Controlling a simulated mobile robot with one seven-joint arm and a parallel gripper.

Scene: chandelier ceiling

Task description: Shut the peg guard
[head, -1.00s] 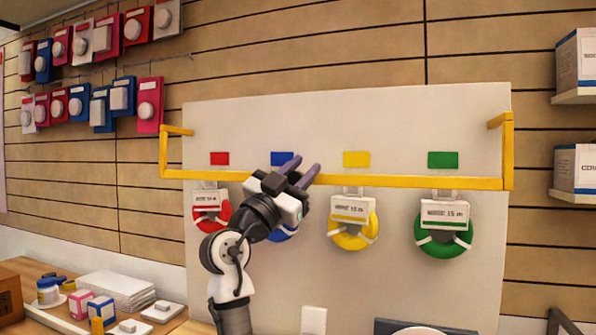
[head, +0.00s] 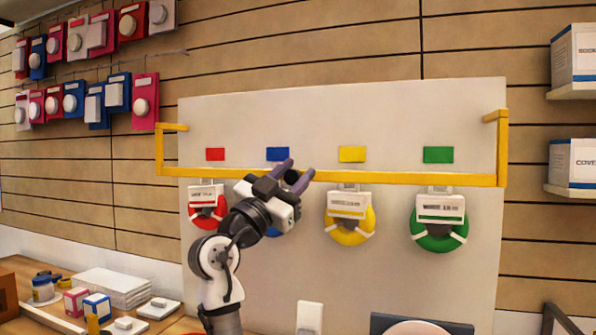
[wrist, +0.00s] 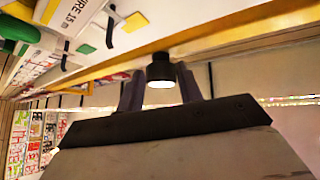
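The peg guard (head: 400,179) is a yellow frame on a pale board, with a long level bar and bracket-like ends at left and right. Its bar crosses just above the hanging coils; it also shows in the wrist view (wrist: 230,44). My gripper (head: 300,171) is at the bar, left of its middle, in front of the blue coil. Its two purple-grey fingers are apart and overlap the bar in the head view. In the wrist view the fingertips (wrist: 160,82) are close to the bar; I cannot tell whether they touch it.
Red (head: 207,212), yellow (head: 350,232) and green (head: 438,236) coils hang with white labels below the bar; my gripper mostly hides the blue one. Carded goods (head: 146,105) hang at upper left. A table (head: 30,268) with small boxes stands at lower left, shelves at right.

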